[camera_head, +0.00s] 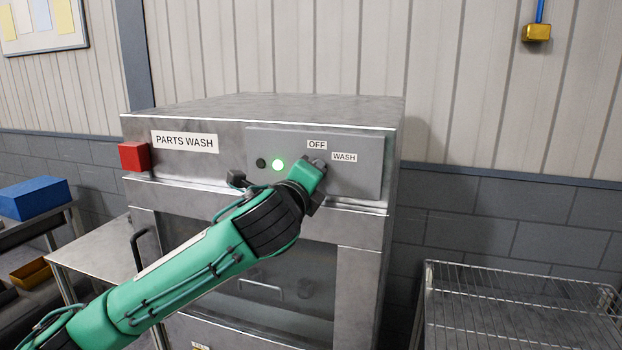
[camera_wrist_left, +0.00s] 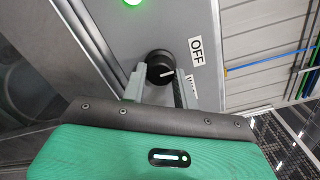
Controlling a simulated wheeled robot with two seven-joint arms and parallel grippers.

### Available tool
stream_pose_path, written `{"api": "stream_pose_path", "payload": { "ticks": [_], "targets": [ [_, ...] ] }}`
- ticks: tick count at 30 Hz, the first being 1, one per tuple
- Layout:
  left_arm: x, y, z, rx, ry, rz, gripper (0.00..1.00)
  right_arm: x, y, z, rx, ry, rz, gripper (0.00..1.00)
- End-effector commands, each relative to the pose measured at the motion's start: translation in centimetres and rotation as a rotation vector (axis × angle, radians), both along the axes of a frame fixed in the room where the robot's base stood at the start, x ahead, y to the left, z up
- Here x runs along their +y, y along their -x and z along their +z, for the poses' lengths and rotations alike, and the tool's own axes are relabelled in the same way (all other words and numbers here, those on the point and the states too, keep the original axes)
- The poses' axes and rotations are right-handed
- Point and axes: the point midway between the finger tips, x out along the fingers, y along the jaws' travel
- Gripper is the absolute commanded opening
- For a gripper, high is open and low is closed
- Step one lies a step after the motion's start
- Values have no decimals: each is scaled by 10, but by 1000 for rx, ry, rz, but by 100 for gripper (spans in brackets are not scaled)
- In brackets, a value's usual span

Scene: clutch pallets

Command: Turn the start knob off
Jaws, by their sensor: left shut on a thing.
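The start knob (camera_wrist_left: 159,64) is a round black knob with a white pointer line, on the grey control panel (camera_head: 360,178) of the parts washer. In the left wrist view its line points right, toward the side with the OFF label (camera_wrist_left: 197,51) and the partly hidden WASH label (camera_wrist_left: 191,82). I cannot tell exactly which label it meets. My left gripper (camera_wrist_left: 158,74) is shut on the knob, one finger on each side. In the head view the left gripper (camera_head: 314,167) covers most of the knob, just below the OFF label (camera_head: 317,145). My right gripper is not in view.
A green lamp (camera_head: 278,165) is lit on the panel beside a dark button (camera_head: 260,163). A red box (camera_head: 135,156) sits at the washer's left corner. A wire rack (camera_head: 520,305) stands at the right, and a metal table (camera_head: 95,255) at the left.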

Motion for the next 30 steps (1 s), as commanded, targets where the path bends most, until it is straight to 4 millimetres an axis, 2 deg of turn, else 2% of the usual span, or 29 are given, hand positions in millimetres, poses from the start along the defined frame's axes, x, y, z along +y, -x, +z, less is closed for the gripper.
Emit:
{"api": "stream_pose_path", "payload": {
  "ticks": [13, 14, 16, 26, 30],
  "targets": [
    [0, 0, 0, 2, 9, 1, 7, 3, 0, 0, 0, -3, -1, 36],
    [0, 0, 0, 2, 9, 1, 36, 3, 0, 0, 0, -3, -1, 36],
    [0, 0, 0, 2, 9, 1, 49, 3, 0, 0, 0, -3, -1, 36],
    [1, 1, 0, 2, 8, 0, 52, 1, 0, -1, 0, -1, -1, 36],
    [4, 12, -1, 0, 8, 0, 52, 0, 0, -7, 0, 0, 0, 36]
  ]
}}
